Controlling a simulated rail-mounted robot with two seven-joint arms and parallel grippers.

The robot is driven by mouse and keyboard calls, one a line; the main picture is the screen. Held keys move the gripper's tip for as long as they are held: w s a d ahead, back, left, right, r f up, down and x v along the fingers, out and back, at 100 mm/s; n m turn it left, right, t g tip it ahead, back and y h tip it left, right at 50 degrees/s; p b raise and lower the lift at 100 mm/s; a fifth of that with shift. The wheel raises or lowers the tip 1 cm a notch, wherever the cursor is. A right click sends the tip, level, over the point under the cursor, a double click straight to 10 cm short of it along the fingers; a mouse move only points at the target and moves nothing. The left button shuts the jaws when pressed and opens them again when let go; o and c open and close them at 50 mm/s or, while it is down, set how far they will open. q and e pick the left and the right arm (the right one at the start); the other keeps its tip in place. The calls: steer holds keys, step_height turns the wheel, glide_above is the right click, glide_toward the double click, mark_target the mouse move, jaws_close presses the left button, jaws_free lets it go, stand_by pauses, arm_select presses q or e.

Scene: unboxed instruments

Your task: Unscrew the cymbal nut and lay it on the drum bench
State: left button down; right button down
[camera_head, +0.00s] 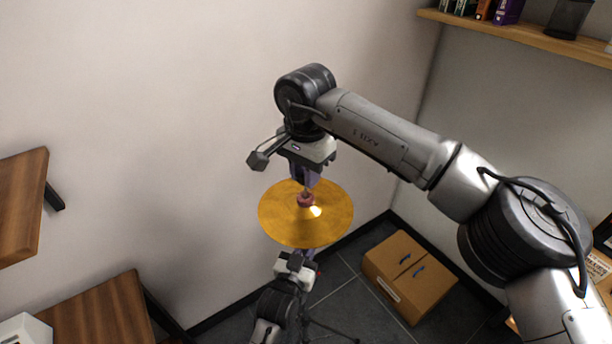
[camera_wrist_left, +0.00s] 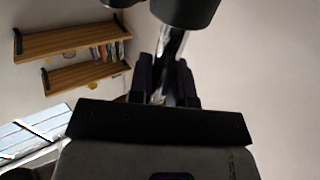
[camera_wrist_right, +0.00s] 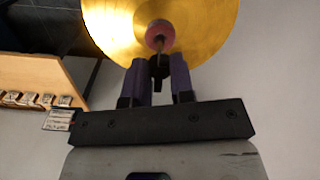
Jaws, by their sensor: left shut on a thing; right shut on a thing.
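The golden cymbal (camera_head: 275,228) sits near level on its stand. A reddish-pink felt (camera_head: 306,200) lies at its centre, around the rod. In the right wrist view, a small black cymbal nut (camera_wrist_right: 159,68) is on the rod above the felt (camera_wrist_right: 160,28). My right gripper (camera_head: 306,186) points down from above, its purple fingers shut on the nut. My left gripper (camera_wrist_left: 166,75) is below the cymbal, shut on the silver stand tube (camera_wrist_left: 172,42). In the head view, the cymbal hides most of its fingers. I cannot tell which wooden surface is the drum bench.
A wooden surface (camera_head: 95,312) with a white box (camera_head: 24,330) is at the lower left, and a higher one (camera_head: 20,205) is above it. A cardboard box (camera_head: 410,275) stands on the floor right of the stand. A shelf (camera_head: 530,36) is at the upper right.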

arm_select(q)
steer(key=shift+r, duration=0.15)
arm_select(e)
steer(key=shift+r, duration=1.45)
arm_select(q)
steer(key=c, duration=1)
jaws_free()
